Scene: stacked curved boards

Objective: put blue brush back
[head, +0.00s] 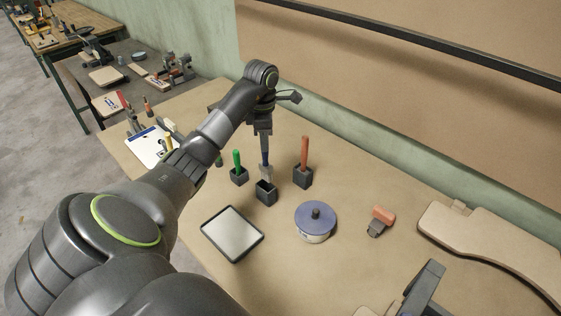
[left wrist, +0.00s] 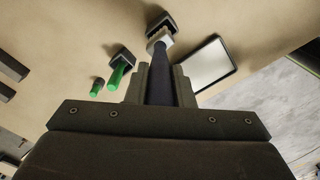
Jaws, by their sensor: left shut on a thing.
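My left gripper (head: 264,146) is shut on the blue brush (head: 265,163) by its handle. The brush is upright with its pale head down, right at the top of a dark square holder (head: 266,195). I cannot tell whether the tip is inside the opening. The left wrist view shows the dark blue handle of the brush (left wrist: 160,82) between the fingers and the holder (left wrist: 161,21) just beyond its pale head. A green-handled brush (head: 237,161) stands in a holder to the left, and a red-orange one (head: 304,151) to the right. My right gripper is not seen.
A shallow grey tray (head: 232,234) lies in front of the holders. A round blue-lidded tin (head: 315,221) and an orange-handled tool (head: 380,220) are to the right. A curved board (head: 490,240) lies at the far right. A dark upright device (head: 424,290) stands at the bottom right.

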